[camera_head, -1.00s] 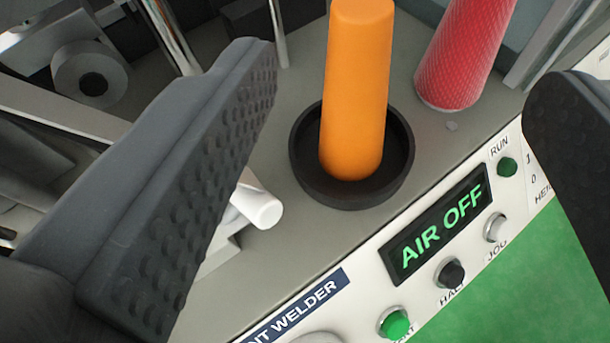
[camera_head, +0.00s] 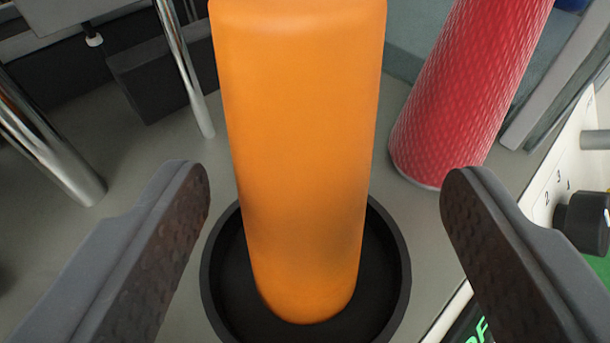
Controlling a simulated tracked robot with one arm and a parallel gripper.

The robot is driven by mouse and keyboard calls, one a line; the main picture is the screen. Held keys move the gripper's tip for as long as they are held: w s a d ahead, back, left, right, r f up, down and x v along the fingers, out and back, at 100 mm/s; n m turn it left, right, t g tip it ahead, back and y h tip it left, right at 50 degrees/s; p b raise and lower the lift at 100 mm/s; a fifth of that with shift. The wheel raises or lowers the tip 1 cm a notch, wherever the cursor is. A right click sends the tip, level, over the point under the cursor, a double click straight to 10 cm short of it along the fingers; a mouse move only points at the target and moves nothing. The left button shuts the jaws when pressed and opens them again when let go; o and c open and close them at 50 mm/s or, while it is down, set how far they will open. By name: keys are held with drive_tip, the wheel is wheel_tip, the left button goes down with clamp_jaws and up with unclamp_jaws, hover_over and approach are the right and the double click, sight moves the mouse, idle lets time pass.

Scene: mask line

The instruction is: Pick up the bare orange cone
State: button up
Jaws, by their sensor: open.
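The bare orange cone (camera_head: 300,150) stands in a round black holder (camera_head: 218,270) in the middle of the view. Its surface is smooth and plain, and its top is cut off by or close to the upper edge of the picture. My gripper (camera_head: 325,185) is open, with one dark, studded finger to the left of the cone and the other to its right. Clear gaps show between the cone and both fingers. Neither finger appears to touch it.
A red textured cone (camera_head: 470,90) stands behind and to the right, near the right finger. Metal posts (camera_head: 185,70) rise at the left. A control panel with a black knob (camera_head: 583,222) lies at the right edge. Grey deck shows around the holder.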

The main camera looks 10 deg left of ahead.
drive_tip(key=shift+a+f+b+x, duration=0.15)
drive_tip(key=shift+b+x, duration=0.1)
drive_tip(key=shift+x, duration=0.5)
drive_tip(key=shift+a+f+b+x, duration=0.1)
drive_tip(key=shift+b+x, duration=0.1)
drive_tip(key=shift+x, duration=0.6)
drive_tip(key=shift+a+f+b+x, duration=0.15)
drive_tip(key=shift+b+x, duration=0.1)
drive_tip(key=shift+x, duration=0.5)
drive_tip(key=shift+w+r, duration=0.1)
drive_tip(key=shift+w, duration=0.05)
drive_tip(key=shift+c, duration=0.4)
drive_tip(key=shift+f, duration=0.2)
drive_tip(key=c, duration=1)
